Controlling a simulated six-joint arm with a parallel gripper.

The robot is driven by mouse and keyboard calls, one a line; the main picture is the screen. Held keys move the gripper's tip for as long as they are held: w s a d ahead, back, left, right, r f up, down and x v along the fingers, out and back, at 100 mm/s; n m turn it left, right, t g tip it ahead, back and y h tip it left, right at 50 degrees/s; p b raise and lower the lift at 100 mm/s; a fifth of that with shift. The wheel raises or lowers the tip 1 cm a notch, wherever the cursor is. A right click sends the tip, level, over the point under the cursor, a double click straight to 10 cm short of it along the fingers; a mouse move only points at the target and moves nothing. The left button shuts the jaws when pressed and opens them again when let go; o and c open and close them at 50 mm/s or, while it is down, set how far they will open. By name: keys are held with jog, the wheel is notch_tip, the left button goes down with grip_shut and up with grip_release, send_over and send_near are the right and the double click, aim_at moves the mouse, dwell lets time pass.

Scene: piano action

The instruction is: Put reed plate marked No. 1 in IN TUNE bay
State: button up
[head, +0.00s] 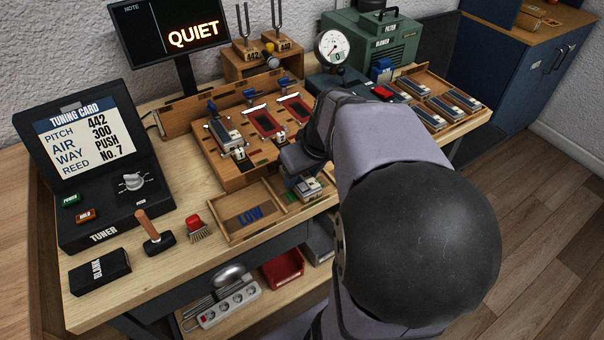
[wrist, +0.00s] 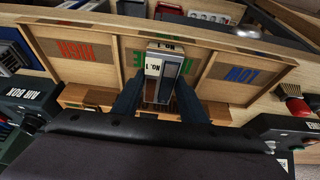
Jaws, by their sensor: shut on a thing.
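The reed plate marked No. 1 (wrist: 166,60) is grey with a pale labelled end. It sits between the fingers of my gripper (wrist: 157,92), which is shut on it. In the head view, the plate (head: 309,188) shows just below my gripper (head: 297,163). It is over the middle wooden bay, between the bay marked HIGH (wrist: 75,47) and the bay marked LOW (wrist: 240,72). Green lettering (wrist: 128,70) shows partly in the middle bay, mostly hidden by the plate and fingers. I cannot tell whether the plate touches the bay floor.
The bays' wooden dividers stand close to the plate. Behind is a wooden rack (head: 222,172) with clamps and red-topped slots. A rack of several reed plates (head: 441,108) is at right.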

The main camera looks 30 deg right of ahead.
aim_at(308, 186)
jog(key=shift+f, duration=0.15)
jog(key=o, duration=1.1)
jog(key=shift+r, duration=0.5)
jog(key=p+v, duration=0.2)
jog(key=v, duration=0.5)
jog(key=shift+p, duration=0.35)
jog(key=p+v, duration=0.4)
jog(key=p, duration=0.4)
jog(key=shift+s+r, duration=0.15)
jog(key=shift+s, duration=0.05)
